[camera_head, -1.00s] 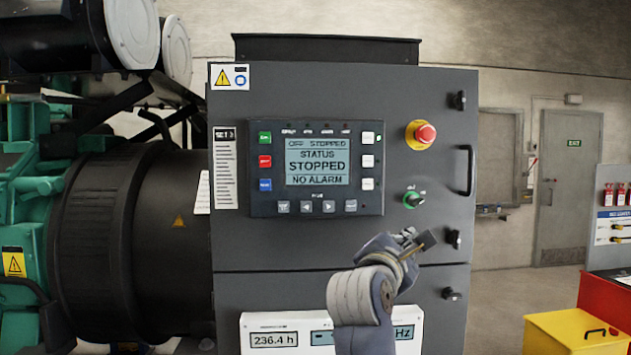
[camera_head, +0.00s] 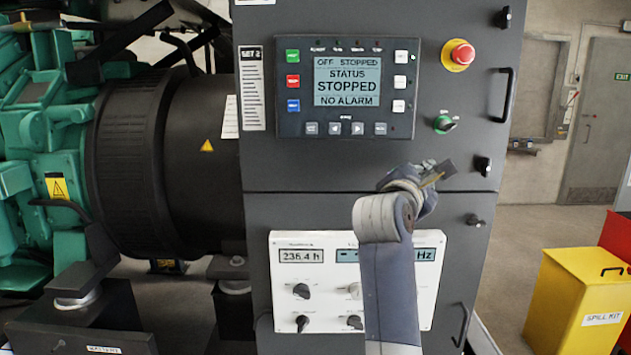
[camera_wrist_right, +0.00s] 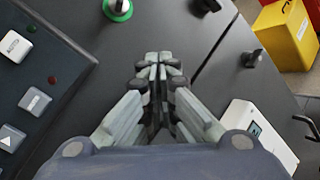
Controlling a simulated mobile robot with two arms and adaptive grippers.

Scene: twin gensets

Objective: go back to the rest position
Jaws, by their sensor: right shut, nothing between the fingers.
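My right gripper (camera_head: 440,175) is in front of the dark grey genset cabinet (camera_head: 300,215), below the green rotary switch (camera_head: 445,123). In the right wrist view the gripper (camera_wrist_right: 158,62) has its fingers together with nothing between them. The green switch also shows in the wrist view (camera_wrist_right: 118,8), beyond the fingertips. The control panel (camera_head: 347,88) shows "OFF STOPPED", "STATUS STOPPED" and "NO ALARM" on its display. My left gripper is not in view.
A red emergency stop (camera_head: 461,54) and black latches and handles stick out from the cabinet. A white panel (camera_head: 290,315) with knobs sits lower, partly hidden by my right arm. A yellow spill kit box (camera_head: 575,305) stands on the floor at right.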

